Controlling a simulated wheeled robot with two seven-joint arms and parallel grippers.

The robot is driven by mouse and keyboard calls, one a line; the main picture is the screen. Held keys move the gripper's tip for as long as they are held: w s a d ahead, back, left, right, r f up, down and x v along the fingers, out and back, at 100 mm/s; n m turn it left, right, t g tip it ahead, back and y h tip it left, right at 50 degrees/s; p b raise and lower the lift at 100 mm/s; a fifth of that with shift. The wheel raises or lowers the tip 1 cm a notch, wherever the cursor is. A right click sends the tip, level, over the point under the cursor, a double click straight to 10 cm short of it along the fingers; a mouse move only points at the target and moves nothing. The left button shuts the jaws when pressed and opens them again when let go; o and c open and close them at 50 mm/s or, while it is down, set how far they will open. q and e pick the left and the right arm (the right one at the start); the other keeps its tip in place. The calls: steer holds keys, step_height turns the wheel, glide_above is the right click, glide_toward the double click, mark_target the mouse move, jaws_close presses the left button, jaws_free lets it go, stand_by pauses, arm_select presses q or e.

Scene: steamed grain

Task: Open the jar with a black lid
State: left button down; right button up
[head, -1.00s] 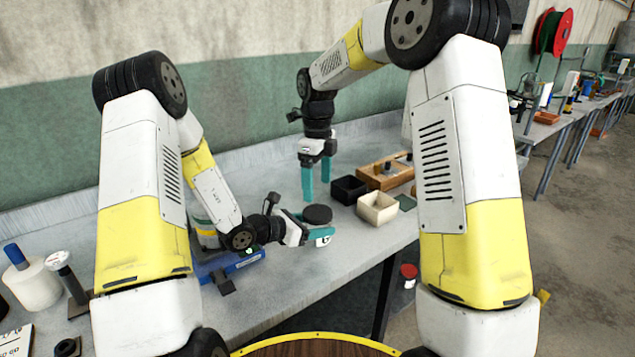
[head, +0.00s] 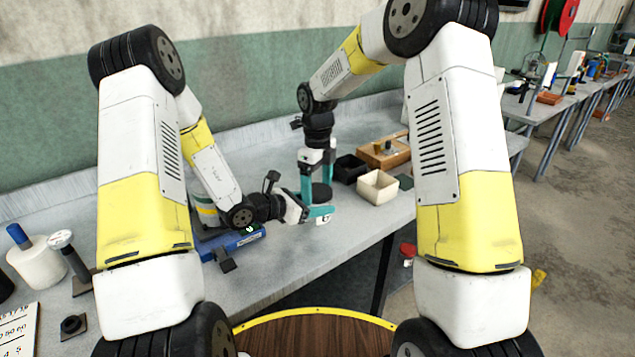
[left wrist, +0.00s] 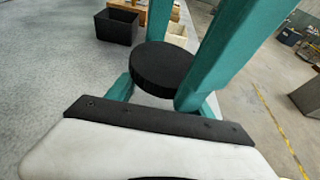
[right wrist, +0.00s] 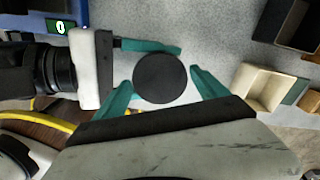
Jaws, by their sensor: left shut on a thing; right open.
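The jar's round black lid (right wrist: 161,78) shows from above in the right wrist view and from the side in the left wrist view (left wrist: 163,69). In the head view the lid (head: 321,192) sits between the two grippers. The white jar body (head: 323,219) is mostly hidden by fingers. My left gripper (head: 318,212) is shut on the jar below the lid, coming from the left. My right gripper (right wrist: 158,85) points down from above, open, with its teal fingers on either side of the lid and apart from it.
A cream box (head: 377,188), a black box (head: 349,168) and a wooden tray (head: 396,154) stand just right of the jar. A blue scale (head: 236,243) lies to the left. The bench's front edge is close to the jar.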

steer(key=c, duration=1)
steer(key=o, duration=1.3)
step_height(320, 180, up, 4)
steer(key=shift+r, duration=0.5)
steer(key=c, duration=0.3)
step_height(320, 180, up, 3)
steer(key=shift+f, duration=4)
